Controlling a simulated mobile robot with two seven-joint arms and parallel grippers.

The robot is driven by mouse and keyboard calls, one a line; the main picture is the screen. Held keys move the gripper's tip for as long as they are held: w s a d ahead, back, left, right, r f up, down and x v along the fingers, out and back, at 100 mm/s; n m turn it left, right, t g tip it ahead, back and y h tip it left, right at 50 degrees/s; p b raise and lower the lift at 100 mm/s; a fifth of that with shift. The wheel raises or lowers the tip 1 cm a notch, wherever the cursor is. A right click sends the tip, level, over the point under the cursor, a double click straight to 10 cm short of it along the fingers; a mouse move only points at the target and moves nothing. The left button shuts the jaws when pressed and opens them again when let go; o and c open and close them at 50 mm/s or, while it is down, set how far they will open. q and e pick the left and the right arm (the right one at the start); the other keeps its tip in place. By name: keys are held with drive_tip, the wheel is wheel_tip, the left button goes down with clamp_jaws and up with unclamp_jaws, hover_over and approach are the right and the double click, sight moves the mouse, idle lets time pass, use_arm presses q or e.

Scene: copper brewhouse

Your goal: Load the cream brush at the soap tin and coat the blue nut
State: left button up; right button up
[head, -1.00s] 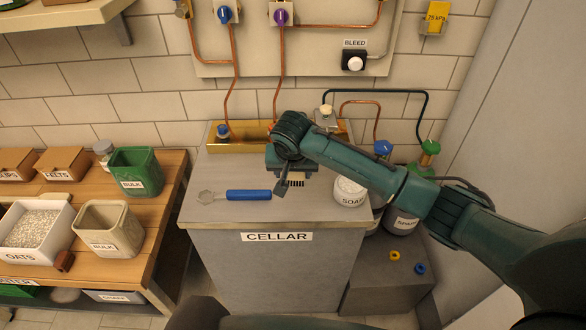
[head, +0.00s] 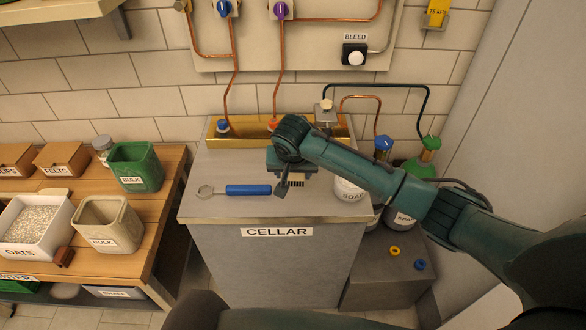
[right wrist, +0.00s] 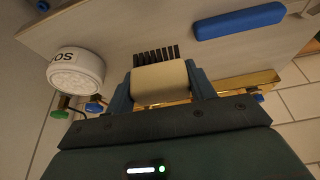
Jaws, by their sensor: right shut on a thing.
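My right gripper (head: 288,180) is shut on the cream brush (right wrist: 160,83) above the cellar bench top. The brush's dark bristles (right wrist: 157,53) face the bench in the right wrist view; the arm hides most of the brush in the head view. The white soap tin (head: 349,191) stands on the bench to the right of the gripper; it also shows in the right wrist view (right wrist: 77,73). The gripper is apart from it. A blue nut (head: 222,127) sits on the left copper pipe's lower end, at the brass tray. My left gripper is out of view.
A blue-handled wrench (head: 248,190) lies on the bench (head: 220,210) left of the gripper. The brass tray (head: 212,140) runs along the back. Green and blue-topped bottles (head: 430,150) stand right. A wooden table (head: 160,235) with bins is left, across a gap.

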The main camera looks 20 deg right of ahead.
sight(293, 184)
drive_tip(key=shift+f+b, duration=1.05)
drive_tip(key=shift+f, duration=1.65)
drive_tip(key=o, duration=1.1)
drive_tip(key=shift+f, duration=0.1)
drive_tip(key=shift+o, duration=0.2)
drive_tip(key=shift+r+p, duration=0.5)
drive_tip(key=shift+p, duration=0.35)
drive_tip(key=shift+c, duration=0.4)
